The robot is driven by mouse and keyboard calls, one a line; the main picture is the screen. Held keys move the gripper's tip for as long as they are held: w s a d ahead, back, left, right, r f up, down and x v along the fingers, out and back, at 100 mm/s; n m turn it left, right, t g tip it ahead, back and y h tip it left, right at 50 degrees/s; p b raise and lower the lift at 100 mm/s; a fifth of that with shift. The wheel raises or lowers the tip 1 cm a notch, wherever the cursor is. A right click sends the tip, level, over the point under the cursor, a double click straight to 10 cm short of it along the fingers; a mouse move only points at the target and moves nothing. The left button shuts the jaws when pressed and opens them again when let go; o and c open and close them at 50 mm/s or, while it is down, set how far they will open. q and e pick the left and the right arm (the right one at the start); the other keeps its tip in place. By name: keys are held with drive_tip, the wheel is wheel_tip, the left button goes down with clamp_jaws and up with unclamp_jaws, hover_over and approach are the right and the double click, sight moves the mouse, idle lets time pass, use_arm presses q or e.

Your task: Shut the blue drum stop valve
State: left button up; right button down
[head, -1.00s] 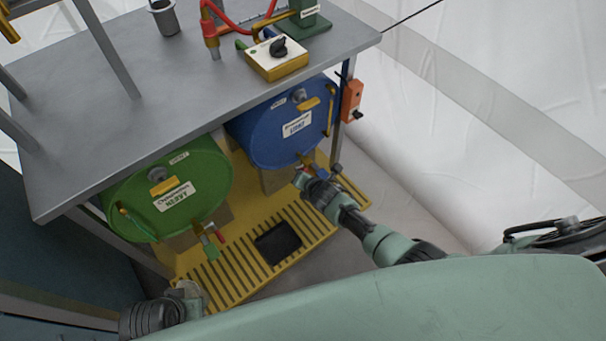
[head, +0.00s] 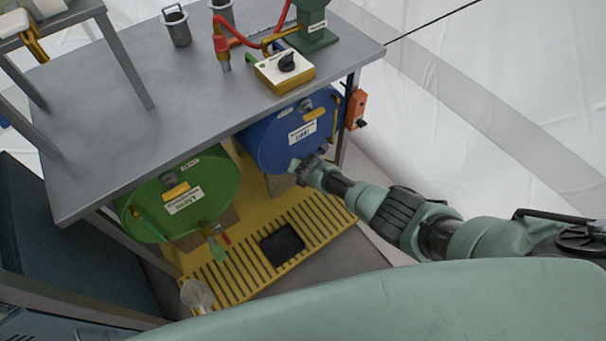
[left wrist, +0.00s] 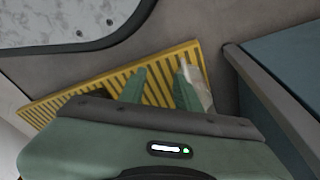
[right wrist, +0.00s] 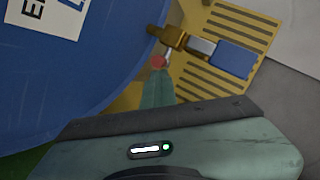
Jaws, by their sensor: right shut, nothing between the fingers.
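The blue drum (head: 268,150) lies on its side under the table, its labelled face toward me. It fills the left of the right wrist view (right wrist: 70,75). There a brass valve fitting (right wrist: 172,38) with a silver part and a blue end piece (right wrist: 234,59) sticks out beside the drum over the yellow grating. My right gripper (right wrist: 158,75) is shut and empty, its fingertips close below the fitting by a small red part (right wrist: 158,62); contact is unclear. In the head view it (head: 300,168) covers the drum's lower front. My left gripper (left wrist: 160,85) is open.
A green drum (head: 185,200) with its own tap lies to the left. A clear container (head: 196,295) stands at the grating's near corner, beside a left finger in the left wrist view (left wrist: 198,85). The yellow grating (head: 225,280) lies below; the grey table (head: 150,120) overhangs the drums.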

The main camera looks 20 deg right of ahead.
drive_tip(key=shift+d, duration=0.15)
use_arm(q)
drive_tip(key=s+f, duration=0.1)
drive_tip(key=s+f+p, duration=0.1)
drive_tip(key=s+f, duration=0.1)
drive_tip(key=shift+s+a+f, duration=0.25)
drive_tip(key=shift+s+f, duration=0.05)
drive_tip(key=shift+s, duration=0.05)
use_arm(e)
drive_tip(key=shift+r, duration=0.8)
use_arm(q)
drive_tip(key=shift+w+d+r+p, duration=0.1)
drive_tip(key=shift+p, duration=0.25)
use_arm(e)
drive_tip(key=shift+a, duration=0.2)
